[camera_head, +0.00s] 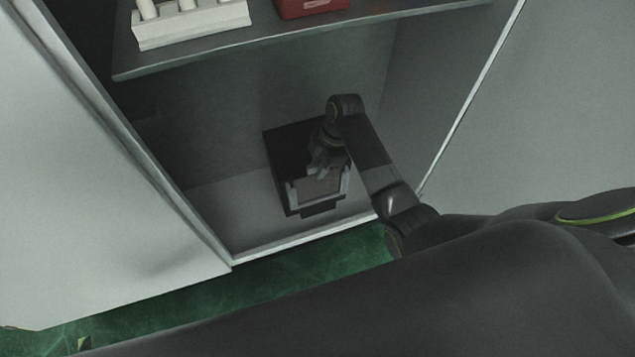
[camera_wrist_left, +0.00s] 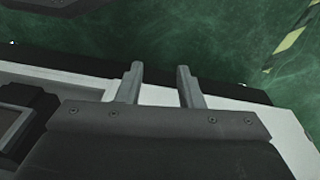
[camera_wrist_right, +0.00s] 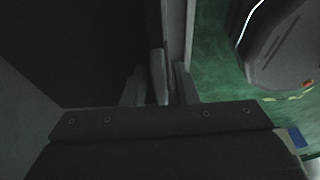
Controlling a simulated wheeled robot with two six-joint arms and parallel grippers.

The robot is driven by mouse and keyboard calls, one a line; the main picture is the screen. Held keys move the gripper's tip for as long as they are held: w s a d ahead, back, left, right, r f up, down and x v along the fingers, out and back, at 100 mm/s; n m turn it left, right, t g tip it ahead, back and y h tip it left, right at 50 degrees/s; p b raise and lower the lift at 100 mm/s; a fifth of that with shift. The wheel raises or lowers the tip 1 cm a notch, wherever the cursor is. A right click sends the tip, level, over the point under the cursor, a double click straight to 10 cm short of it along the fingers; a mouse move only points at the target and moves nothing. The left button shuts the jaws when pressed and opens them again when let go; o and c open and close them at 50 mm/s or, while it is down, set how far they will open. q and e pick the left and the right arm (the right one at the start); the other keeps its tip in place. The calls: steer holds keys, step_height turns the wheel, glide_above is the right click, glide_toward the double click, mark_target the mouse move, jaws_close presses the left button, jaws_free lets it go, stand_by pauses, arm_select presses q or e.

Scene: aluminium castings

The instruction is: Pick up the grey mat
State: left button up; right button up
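My right arm reaches down into the lower bay of the cabinet in the head view. My right gripper (camera_head: 318,188) is there, low in the bay, in front of a dark flat-sided thing (camera_head: 283,160). In the right wrist view the fingers (camera_wrist_right: 160,88) stand a little apart, with a narrow grey piece (camera_wrist_right: 157,72) between them. I cannot tell whether that piece is the grey mat, nor whether the fingers press on it. No grey mat can be clearly made out. My left gripper (camera_wrist_left: 160,88) shows only in the left wrist view; its fingers are apart with nothing between them.
The cabinet shelf (camera_head: 185,55) above holds a white rack (camera_head: 190,26) and a red box (camera_head: 308,8). Pale cabinet panels stand on both sides of the bay. Green floor (camera_head: 290,270) lies in front of the bay's bottom edge. A yellow-black strip (camera_wrist_left: 292,40) shows on the floor.

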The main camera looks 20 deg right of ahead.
jaws_close()
steer(key=shift+r, duration=0.15)
